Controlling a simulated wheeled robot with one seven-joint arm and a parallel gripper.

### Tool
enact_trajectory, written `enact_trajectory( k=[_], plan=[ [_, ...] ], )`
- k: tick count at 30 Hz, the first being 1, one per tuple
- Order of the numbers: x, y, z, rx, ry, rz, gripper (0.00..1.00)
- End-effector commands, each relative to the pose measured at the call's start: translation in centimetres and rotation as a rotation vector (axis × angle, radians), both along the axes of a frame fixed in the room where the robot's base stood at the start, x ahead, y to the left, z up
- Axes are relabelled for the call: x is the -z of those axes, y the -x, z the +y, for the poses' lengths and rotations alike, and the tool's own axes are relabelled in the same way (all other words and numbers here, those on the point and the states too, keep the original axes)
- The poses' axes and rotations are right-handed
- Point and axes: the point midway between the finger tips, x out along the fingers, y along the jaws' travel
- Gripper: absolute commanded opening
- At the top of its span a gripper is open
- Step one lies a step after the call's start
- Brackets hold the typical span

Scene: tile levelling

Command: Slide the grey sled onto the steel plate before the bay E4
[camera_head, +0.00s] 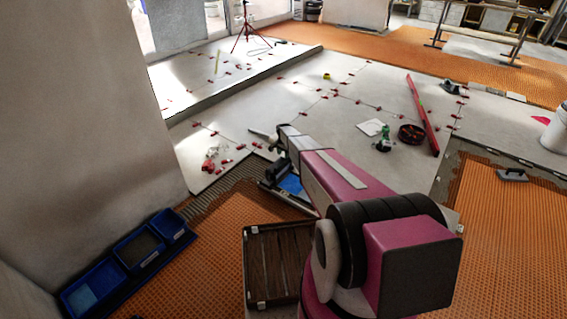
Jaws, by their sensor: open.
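My arm reaches from the lower right toward the middle, and my gripper (274,160) is at its far end, small and partly hidden by the arm. It is open, and I see nothing held in it. Just below it lies a low frame with grey and dark rails and a blue patch (290,185), at the edge of the laid tiles; it may be the grey sled, but the arm covers part of it. I cannot tell whether my gripper touches it. I cannot make out the steel plate or any marking for bay E4.
A blue compartment tray (123,258) lies along the left wall. A dark slatted crate (278,232) stands by my arm. Pale tiles (350,95) with red clips carry a red level (422,113) and a dark red round case (411,134). A grey float (512,175) lies right on orange matting.

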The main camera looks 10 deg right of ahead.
Motion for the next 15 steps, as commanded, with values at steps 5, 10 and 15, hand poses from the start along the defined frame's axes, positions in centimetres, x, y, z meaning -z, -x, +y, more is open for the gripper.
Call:
enact_trajectory(
  k=[5,10,15],
  plan=[
    [3.4,-0.2,0.0,-0.001,0.0,0.001,0.49],
    [5.8,-0.1,0.0,-0.001,0.0,0.001,0.49],
    [6.7,0.0,0.0,-0.001,0.0,0.0,0.49]
  ],
)
